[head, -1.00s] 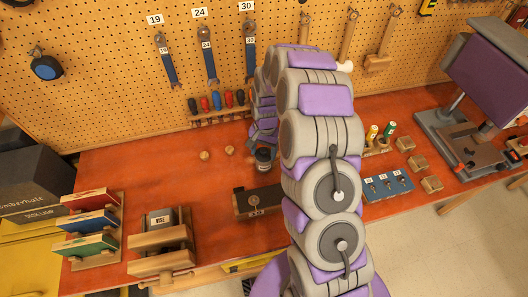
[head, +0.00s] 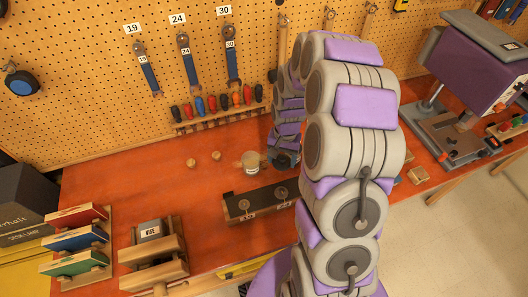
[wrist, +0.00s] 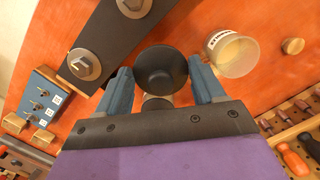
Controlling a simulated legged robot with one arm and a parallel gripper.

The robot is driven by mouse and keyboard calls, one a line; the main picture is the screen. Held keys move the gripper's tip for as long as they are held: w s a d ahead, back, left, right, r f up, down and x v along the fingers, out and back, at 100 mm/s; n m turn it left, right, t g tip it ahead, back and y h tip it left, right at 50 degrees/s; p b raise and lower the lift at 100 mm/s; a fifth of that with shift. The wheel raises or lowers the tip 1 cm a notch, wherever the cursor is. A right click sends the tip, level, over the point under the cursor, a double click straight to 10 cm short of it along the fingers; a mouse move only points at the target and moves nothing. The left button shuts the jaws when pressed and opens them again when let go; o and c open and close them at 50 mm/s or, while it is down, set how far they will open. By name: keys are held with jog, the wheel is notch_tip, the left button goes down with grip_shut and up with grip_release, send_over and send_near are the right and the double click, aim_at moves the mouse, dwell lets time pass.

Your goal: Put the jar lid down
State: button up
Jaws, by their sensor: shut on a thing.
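My gripper (wrist: 160,72) is shut on the dark round jar lid (wrist: 161,66), which sits between its two blue fingers in the wrist view. In the head view my gripper (head: 285,155) is just right of the open jar, and the lid is hard to make out there. The jar (head: 251,162) stands upright on the red-orange bench, clear-walled with a white label. It also shows in the wrist view (wrist: 232,55), apart from the lid, with pale yellow inside.
A dark bar with two bolts (head: 240,208) lies in front of the jar. Two small wooden knobs (head: 191,162) (head: 216,155) are left of it. A screwdriver rack (head: 215,122) is behind. Bare bench (head: 130,185) spreads to the left.

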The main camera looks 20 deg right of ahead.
jog(key=shift+s+d, duration=1.3)
jog(key=shift+s, duration=0.1)
jog(key=n+b, duration=0.1)
jog(key=b, duration=0.5)
send_over(213, 185)
notch_tip(213, 185, down, 3)
jog(key=f, duration=0.5)
jog(key=shift+w+d, duration=0.15)
jog(key=shift+d, duration=0.1)
jog(key=f, duration=0.3)
jog(key=shift+a+f, duration=0.25)
jog(key=shift+f, duration=0.1)
jog(key=shift+d+f, duration=0.1)
jog(key=shift+f, duration=0.3)
jog(key=shift+d, duration=0.1)
jog(key=o, duration=1)
